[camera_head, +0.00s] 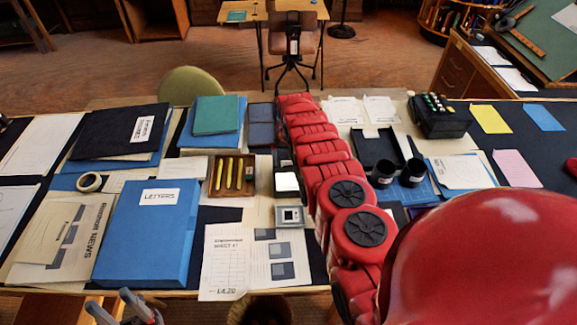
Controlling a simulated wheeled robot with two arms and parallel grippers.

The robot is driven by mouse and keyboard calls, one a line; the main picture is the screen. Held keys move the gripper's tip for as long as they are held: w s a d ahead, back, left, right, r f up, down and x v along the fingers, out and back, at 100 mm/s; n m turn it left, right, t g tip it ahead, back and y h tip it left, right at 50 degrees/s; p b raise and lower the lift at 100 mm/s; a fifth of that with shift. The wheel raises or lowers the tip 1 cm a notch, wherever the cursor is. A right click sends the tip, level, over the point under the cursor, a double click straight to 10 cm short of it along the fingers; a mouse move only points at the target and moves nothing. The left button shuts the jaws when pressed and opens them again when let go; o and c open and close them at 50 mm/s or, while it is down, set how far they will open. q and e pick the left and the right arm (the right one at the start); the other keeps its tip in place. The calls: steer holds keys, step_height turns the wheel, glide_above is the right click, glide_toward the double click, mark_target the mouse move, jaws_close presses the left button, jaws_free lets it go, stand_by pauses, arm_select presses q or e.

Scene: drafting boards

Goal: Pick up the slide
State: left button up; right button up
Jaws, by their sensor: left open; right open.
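A small grey square frame with a white and dark centre (279,217) lies flat on papers near the front middle of the table. It looks like the slide, but it is too small to be sure. My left gripper (112,303) shows only its fingertips at the bottom left edge. They are apart and empty, in front of the table and well to the left of the small frame. My red arm links stretch across the table just right of the frame. I cannot see my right gripper.
A wooden tray with yellow sticks (232,190) lies behind the frame. Two dark cups (412,173) stand right of the red links. A printed sheet (226,265) lies at the front edge.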

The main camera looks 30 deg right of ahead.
steer(key=c, duration=1.5)
steer(key=shift+r, duration=0.25)
